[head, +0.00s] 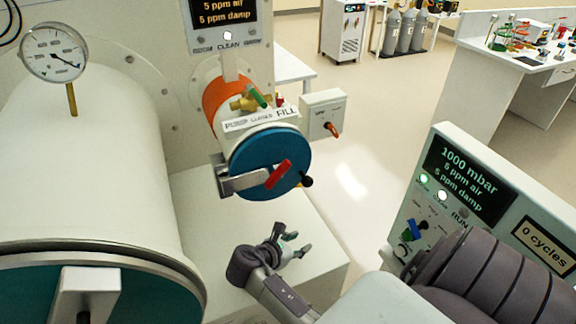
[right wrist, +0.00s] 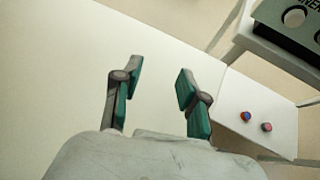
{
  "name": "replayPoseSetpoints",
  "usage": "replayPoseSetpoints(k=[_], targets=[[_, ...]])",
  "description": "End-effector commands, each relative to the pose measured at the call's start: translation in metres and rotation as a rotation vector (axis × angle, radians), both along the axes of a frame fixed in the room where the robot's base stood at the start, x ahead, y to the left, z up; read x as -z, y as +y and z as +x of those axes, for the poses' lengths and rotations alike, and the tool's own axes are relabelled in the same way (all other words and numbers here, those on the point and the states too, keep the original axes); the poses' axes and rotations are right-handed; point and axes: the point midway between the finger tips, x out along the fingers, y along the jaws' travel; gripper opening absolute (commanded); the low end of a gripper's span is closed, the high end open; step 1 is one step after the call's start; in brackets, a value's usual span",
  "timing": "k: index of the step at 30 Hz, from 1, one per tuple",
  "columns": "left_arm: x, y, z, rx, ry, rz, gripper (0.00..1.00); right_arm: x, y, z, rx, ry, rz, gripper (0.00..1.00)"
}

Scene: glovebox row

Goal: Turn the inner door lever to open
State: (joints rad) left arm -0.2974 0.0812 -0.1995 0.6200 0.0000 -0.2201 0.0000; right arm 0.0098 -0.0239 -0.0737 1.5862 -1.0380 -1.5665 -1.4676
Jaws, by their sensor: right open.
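The small antechamber is an orange cylinder (head: 224,96) with a round blue door (head: 258,158) and a red lever (head: 278,174) slanting across that door. A white box (head: 324,106) to its right carries an orange-red lever (head: 331,128). Its small print is unreadable, so I cannot tell which lever is the inner door's. My right gripper (head: 293,243) is open and empty, below the blue door and apart from both levers. In the right wrist view its green-padded fingers (right wrist: 160,82) stand apart with nothing between them. My left gripper is not in view.
A large white cylinder (head: 90,165) with a gauge (head: 53,52) fills the left. A white surface (head: 200,205) lies under the antechamber. A control panel (head: 480,195) stands at right. The valve (head: 250,101) above the blue door is labelled PUMP, CLOSED, FILL.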

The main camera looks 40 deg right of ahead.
Motion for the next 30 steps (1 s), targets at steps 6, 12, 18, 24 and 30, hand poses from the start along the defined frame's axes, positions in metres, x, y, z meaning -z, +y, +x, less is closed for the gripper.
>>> replayPoseSetpoints(k=[6, 12, 18, 24, 30], targets=[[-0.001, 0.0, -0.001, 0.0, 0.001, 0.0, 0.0, -0.048, -0.006, 0.067, -0.214, 0.582, -0.377, 0.42], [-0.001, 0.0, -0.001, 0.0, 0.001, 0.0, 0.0, -0.081, 0.003, 0.102, -0.284, 0.923, -0.567, 0.42], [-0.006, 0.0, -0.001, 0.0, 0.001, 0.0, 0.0, -0.089, -0.009, 0.108, -0.291, 0.989, -0.6, 0.42], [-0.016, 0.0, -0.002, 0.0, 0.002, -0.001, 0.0, -0.09, -0.041, 0.111, -0.289, 0.986, -0.599, 0.42], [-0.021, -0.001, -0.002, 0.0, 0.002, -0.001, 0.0, -0.088, -0.064, 0.113, -0.291, 0.984, -0.597, 0.42]])
